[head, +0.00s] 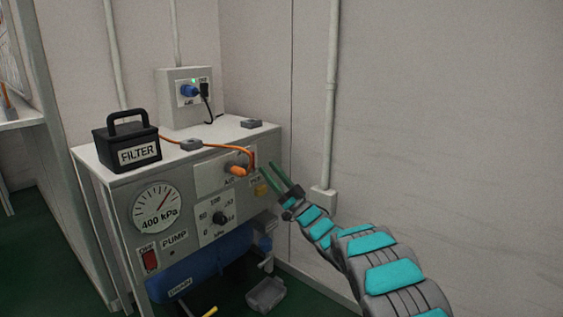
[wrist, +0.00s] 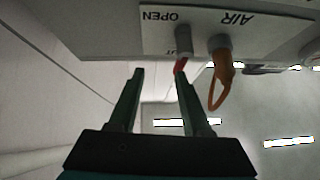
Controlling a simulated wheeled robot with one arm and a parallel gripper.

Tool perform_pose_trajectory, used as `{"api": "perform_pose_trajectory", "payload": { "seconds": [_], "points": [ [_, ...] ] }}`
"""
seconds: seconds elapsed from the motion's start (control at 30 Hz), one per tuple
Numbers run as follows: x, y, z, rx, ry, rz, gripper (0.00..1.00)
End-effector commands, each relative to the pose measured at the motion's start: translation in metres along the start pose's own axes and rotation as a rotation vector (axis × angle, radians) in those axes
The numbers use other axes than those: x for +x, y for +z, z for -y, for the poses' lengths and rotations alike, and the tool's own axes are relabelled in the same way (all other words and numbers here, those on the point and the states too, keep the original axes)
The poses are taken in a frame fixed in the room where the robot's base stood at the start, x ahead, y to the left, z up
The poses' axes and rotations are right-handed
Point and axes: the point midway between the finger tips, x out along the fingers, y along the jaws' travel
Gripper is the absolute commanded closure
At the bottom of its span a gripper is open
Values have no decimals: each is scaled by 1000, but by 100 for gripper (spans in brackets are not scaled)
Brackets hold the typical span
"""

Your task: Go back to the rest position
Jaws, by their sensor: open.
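My gripper (head: 281,178) is open, with two green fingers apart and nothing between them. In the head view it is at the right front edge of the grey pump cabinet (head: 125,188), close to the orange hose fitting. In the wrist view my gripper (wrist: 158,100) points at the panel with the words OPEN and AIR. A grey knob with a red part (wrist: 184,45) is just beyond the right finger; I cannot tell whether they touch. An orange plug (wrist: 222,75) sits at the AIR port beside it. It also shows in the head view (head: 238,169).
A black FILTER box (head: 128,140) stands on the cabinet top. A socket box (head: 186,98) with a blue plug is behind. A wall pipe (head: 330,100) runs behind my arm. A grey tray (head: 266,295) lies below.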

Motion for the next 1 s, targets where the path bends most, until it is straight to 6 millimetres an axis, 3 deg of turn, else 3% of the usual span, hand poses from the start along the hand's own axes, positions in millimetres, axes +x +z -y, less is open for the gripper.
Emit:
{"api": "perform_pose_trajectory", "payload": {
  "seconds": [0.23, 0.4, 0.57, 0.77, 0.87, 1.0],
  "points": [
    [-4, -21, -67, -172, 290, 276, 52],
    [-38, -48, -105, -260, 515, 476, 52],
    [-84, -80, -122, -302, 719, 655, 52],
    [-153, -118, -112, -295, 940, 868, 52],
    [-194, -135, -93, -264, 1044, 985, 52],
    [-253, -155, -49, -187, 1169, 1158, 52]
  ]
}}
